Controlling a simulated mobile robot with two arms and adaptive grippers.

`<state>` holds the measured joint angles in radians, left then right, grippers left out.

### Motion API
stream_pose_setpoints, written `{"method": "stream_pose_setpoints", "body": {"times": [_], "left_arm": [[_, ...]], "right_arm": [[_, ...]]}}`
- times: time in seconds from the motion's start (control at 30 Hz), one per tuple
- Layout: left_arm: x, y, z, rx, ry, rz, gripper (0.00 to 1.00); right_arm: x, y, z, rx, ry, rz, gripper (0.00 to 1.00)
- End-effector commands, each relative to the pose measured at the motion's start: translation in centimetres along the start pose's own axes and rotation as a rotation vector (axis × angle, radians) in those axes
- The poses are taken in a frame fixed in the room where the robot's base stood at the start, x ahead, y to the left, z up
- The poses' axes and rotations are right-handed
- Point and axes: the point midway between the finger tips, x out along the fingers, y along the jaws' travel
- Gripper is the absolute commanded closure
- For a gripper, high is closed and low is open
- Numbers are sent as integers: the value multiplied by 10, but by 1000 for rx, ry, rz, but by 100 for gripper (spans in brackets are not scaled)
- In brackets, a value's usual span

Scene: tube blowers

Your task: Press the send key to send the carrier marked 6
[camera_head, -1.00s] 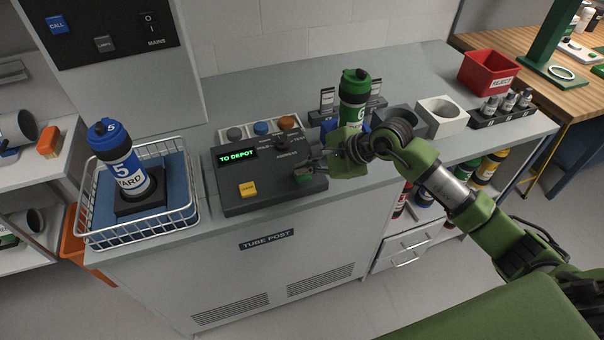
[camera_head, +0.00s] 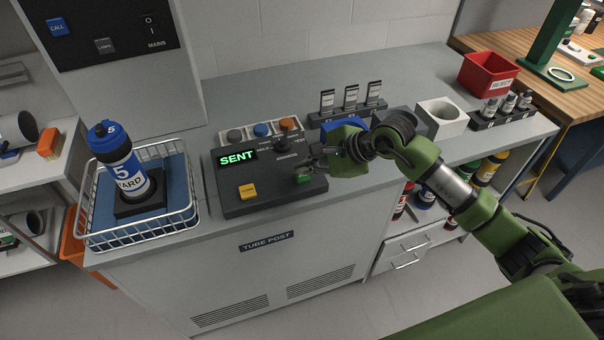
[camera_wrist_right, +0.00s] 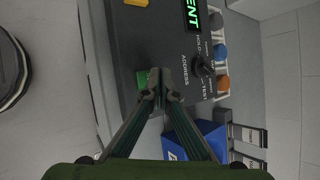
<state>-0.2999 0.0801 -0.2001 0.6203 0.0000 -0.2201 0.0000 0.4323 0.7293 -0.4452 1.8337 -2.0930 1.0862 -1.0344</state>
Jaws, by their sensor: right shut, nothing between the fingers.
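The dark control panel (camera_head: 232,188) on the grey counter has a lit green display (camera_head: 237,158) reading SENT. The green key (camera_head: 303,179) is at its front right; it also shows in the wrist view (camera_wrist_right: 141,80). My right gripper (camera_head: 311,164) is shut and empty, its fingertips right at the green key; I cannot tell whether they touch it. The fingertips show in the wrist view (camera_wrist_right: 160,84). The carrier marked 6 is not visible. A blue piece (camera_head: 343,125) behind my gripper is partly hidden and holds no carrier that I can see. My left gripper is out of view.
A blue-capped carrier marked 5 (camera_head: 122,165) stands in a wire basket (camera_head: 140,232) at left. A yellow key (camera_head: 247,191) and a black knob (camera_head: 283,145) are on the panel. A white block with a round hole (camera_head: 443,117) and red reject bin (camera_head: 488,75) are at right.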

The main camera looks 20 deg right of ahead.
Motion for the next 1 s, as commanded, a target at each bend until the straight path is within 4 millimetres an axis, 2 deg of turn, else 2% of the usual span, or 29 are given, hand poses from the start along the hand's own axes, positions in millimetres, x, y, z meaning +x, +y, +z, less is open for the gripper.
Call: {"method": "stream_pose_setpoints", "body": {"times": [0.47, 1.0], "left_arm": [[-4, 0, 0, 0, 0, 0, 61], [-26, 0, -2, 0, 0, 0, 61]], "right_arm": [[-5, -4, 4, -2, -1, -1, 100], [-38, -27, 28, -2, -1, 0, 100]]}}
